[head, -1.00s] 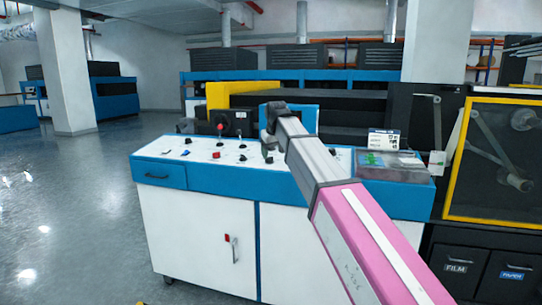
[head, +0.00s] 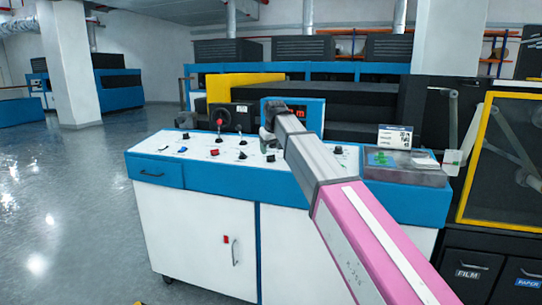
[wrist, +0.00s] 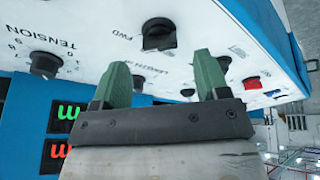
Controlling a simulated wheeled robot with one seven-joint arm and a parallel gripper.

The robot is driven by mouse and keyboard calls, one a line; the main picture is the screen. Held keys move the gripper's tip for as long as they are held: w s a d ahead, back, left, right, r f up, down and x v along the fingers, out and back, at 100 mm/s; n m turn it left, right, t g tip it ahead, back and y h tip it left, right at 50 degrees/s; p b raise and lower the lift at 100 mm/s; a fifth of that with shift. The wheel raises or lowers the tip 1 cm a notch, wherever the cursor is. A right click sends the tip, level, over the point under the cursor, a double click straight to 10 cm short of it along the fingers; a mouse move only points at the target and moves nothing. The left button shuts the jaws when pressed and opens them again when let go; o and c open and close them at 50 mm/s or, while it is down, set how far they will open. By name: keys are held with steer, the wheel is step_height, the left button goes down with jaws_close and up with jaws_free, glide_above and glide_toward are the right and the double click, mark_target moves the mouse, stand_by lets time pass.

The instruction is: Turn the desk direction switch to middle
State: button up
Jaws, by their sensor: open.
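The desk (head: 140,146) has a white sloped top with several knobs, switches and levers. In the wrist view a black rotary knob (wrist: 159,34) has the label FWD beside it; its other labels are not readable, and I take it for the direction switch. My gripper (wrist: 162,75) has two green fingers spread apart with nothing between them. The knob lies beyond the fingertips, roughly in line with the gap, and looks apart from them. In the head view my gripper (head: 267,142) is over the panel's middle and hides part of it.
A black TENSION knob (wrist: 45,65) is left of the fingers in the wrist view, and a red switch (wrist: 252,83) is to the right. Lit displays (wrist: 58,117) are set in blue. In the head view a red-topped lever (head: 219,121) and a clear box (head: 405,168) stand on the desk.

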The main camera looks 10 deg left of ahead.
mark_target(271, 157)
steer(key=shift+x, duration=2.05)
steer(key=c, duration=0.9)
